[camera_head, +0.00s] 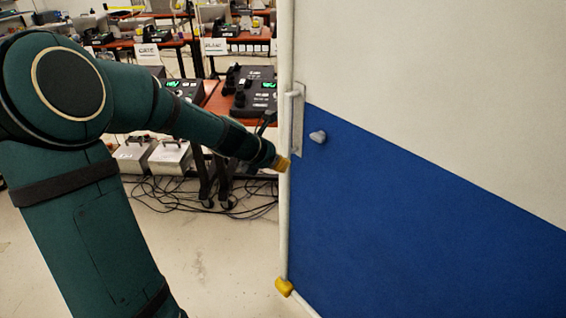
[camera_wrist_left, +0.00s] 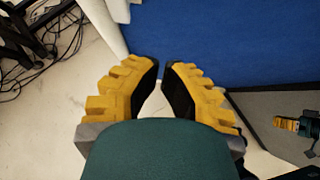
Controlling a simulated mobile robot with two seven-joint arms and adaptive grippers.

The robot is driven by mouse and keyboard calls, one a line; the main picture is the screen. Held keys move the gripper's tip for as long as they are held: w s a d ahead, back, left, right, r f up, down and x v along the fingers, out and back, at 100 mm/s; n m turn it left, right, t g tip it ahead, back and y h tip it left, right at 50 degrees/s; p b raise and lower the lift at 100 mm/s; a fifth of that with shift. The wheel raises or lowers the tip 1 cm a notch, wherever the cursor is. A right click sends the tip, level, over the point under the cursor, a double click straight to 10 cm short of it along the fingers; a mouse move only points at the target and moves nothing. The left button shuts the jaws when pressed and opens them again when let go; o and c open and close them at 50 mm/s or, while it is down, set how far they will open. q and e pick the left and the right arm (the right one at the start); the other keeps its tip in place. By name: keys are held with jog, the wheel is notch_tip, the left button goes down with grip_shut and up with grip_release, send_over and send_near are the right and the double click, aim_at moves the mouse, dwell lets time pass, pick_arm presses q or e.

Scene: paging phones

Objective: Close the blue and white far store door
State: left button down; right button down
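The blue and white door (camera_head: 430,190) fills the right side of the head view, white above and blue below. It has a pale edge post, a metal handle plate (camera_head: 298,118) and a grey knob (camera_head: 318,137). My left gripper (camera_head: 281,163) is at the door's near-left edge, below the handle, partly hidden behind the edge post. In the left wrist view the gripper (camera_wrist_left: 162,68) shows two yellow fingers with black pads, a narrow gap between them and nothing held. The blue door face (camera_wrist_left: 225,40) lies beyond the fingertips; contact is unclear. A small yellow and teal part (camera_wrist_left: 290,124) may be my right gripper.
Behind my left arm stand wooden-topped tables (camera_head: 222,100) with black phones (camera_head: 250,90) and white signs. Metal boxes (camera_head: 170,157) and loose black cables (camera_head: 230,200) lie on the floor. Pale floor (camera_head: 215,265) is clear left of the door.

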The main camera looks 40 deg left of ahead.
aim_at(309, 166)
pick_arm(q)
jog(key=shift+w+d+f, duration=0.35)
jog(key=shift+w+f, duration=0.55)
jog(key=shift+w, duration=0.65)
jog(key=shift+w+d+f, duration=0.35)
jog(key=shift+w+f, duration=0.6)
jog(key=shift+w, duration=0.6)
jog(key=shift+w+d+f, duration=0.35)
jog(key=shift+w+f, duration=0.55)
jog(key=shift+w, duration=0.65)
